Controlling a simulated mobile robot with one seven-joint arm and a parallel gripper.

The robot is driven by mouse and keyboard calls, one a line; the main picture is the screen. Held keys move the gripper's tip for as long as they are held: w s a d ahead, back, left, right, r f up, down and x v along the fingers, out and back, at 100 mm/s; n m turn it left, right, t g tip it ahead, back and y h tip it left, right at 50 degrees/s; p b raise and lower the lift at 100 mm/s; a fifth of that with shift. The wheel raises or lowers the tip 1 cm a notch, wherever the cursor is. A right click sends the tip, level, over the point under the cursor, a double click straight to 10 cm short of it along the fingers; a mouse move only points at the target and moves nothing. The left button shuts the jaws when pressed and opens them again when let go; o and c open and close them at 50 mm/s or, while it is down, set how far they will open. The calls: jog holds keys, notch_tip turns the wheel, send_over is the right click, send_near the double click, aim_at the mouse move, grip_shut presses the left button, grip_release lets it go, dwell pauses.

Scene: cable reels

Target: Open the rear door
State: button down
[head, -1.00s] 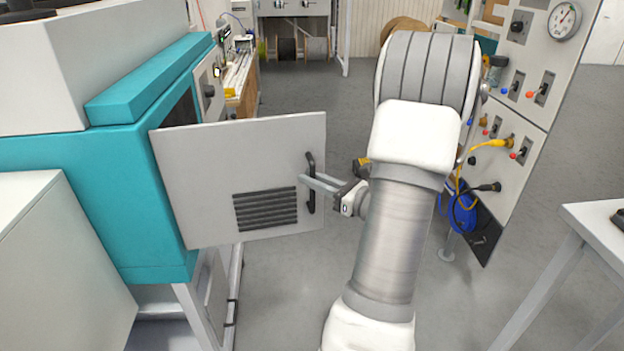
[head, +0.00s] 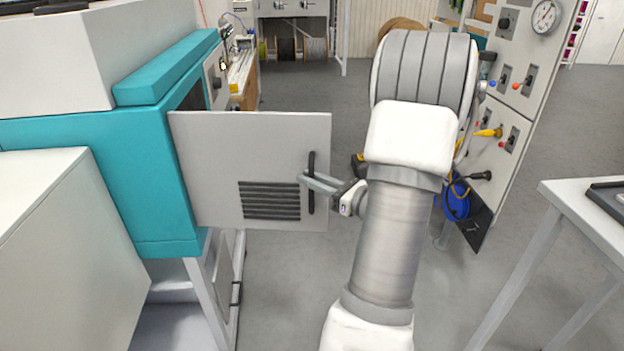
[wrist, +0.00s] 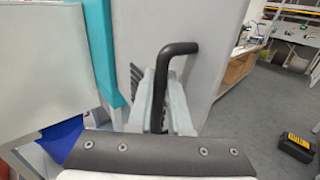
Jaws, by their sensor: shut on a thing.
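The rear door (head: 215,145) is a light grey panel with a dark louvred vent, swung out from the teal machine (head: 150,185). Its black bar handle (head: 311,192) stands upright near the door's free right edge. My gripper (head: 308,180) reaches in from the right and is shut on the handle. In the wrist view the gripper fingers (wrist: 164,108) lie on both sides of the black handle (wrist: 181,49), whose bent upper end shows above them. The door face (wrist: 200,30) fills the upper middle there.
A white table (head: 590,215) stands at the right. A control panel (head: 510,100) with switches and a gauge is behind my arm. A white cabinet (head: 60,250) stands at the left front. Grey floor (head: 300,290) is clear below the door.

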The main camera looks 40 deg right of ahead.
jog(key=shift+s+a, duration=0.25)
jog(key=shift+a, duration=0.2)
jog(key=c, duration=0.8)
grip_release()
jog(key=shift+c, duration=0.2)
jog(key=s+d, duration=0.2)
jog(key=s, duration=1.5)
jog(key=shift+s+d+b, duration=0.15)
jog(key=shift+d+b, duration=0.1)
jog(key=shift+b, duration=0.2)
